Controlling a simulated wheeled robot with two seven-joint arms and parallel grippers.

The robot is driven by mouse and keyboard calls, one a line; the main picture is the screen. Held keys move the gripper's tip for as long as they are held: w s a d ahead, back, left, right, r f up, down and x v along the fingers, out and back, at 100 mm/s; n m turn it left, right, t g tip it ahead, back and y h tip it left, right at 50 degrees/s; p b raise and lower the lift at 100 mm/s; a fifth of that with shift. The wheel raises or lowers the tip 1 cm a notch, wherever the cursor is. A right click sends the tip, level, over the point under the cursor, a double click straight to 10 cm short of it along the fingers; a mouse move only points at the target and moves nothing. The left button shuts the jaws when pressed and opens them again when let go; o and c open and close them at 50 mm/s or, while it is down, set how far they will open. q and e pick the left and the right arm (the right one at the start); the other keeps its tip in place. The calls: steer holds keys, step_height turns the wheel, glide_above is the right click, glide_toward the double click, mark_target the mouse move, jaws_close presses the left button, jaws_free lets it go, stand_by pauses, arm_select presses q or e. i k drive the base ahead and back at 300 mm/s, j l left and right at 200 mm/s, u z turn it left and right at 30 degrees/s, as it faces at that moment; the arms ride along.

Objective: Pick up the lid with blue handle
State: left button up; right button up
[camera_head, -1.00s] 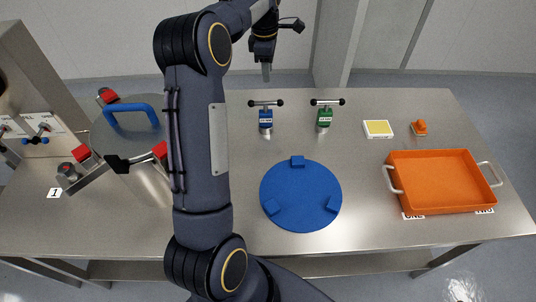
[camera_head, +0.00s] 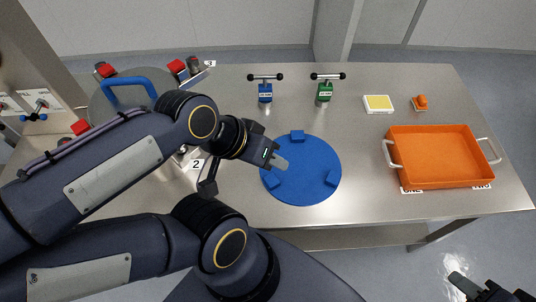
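The grey round lid (camera_head: 103,106) with its arched blue handle (camera_head: 128,82) sits on the pressure vessel at the left, partly hidden by my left arm. Red-tipped clamps (camera_head: 178,68) stand around its edge. My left gripper (camera_head: 276,160) is over the left edge of a flat blue disc, well to the right of the lid, with nothing seen in it. Its finger gap cannot be made out. My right gripper (camera_head: 462,288) is partly in view at the bottom right corner, away from the lid; its opening is unclear.
The blue disc (camera_head: 310,165) with raised blocks lies mid-table. A blue valve (camera_head: 265,92), a green valve (camera_head: 324,92), a yellow-topped box (camera_head: 378,103) and an orange knob (camera_head: 421,101) stand behind. An orange tray (camera_head: 440,155) is at right. Valve handles (camera_head: 38,112) are far left.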

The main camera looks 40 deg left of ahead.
mark_target(130, 88)
steer(key=k+j+u, duration=0.1)
steer(key=u, duration=2.25)
